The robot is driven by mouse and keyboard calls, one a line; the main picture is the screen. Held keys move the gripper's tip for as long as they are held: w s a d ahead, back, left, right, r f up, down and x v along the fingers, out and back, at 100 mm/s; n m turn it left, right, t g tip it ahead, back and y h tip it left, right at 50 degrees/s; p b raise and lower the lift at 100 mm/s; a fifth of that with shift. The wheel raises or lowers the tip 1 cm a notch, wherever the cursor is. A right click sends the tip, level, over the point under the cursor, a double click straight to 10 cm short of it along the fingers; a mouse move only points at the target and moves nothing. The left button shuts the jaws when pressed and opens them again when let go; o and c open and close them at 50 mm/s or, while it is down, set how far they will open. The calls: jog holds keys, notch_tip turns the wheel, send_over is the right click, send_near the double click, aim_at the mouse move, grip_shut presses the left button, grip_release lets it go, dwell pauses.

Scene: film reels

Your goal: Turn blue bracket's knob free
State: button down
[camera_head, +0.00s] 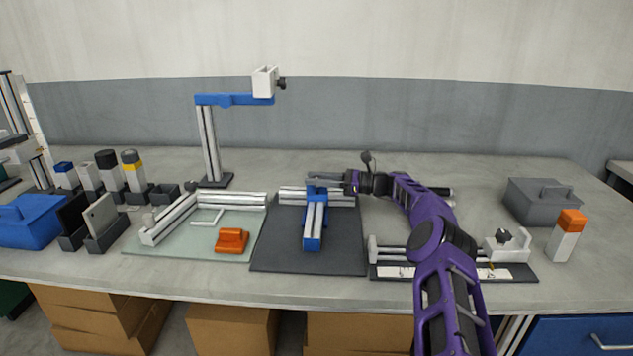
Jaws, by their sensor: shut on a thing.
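The blue bracket (312,243) lies on a dark mat, with silver profile bars along and across it. Its blue part also shows at the crossing of the bars. My gripper (316,181) reaches in from the right, at the far end of the blue bracket, over the crossbar. It is shut at the spot where the bracket's knob would be. The knob itself is hidden by the fingers and too small to make out.
The dark mat (275,252) has bare room at its front. Left of it, a pale green mat (190,247) holds a profile frame and an orange block (232,240). A tall stand (210,145) with a blue arm rises behind. A clamp rail (450,272) lies right, under my arm.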

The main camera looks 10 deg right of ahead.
dwell(0.5)
jog(key=c, duration=0.5)
grip_release()
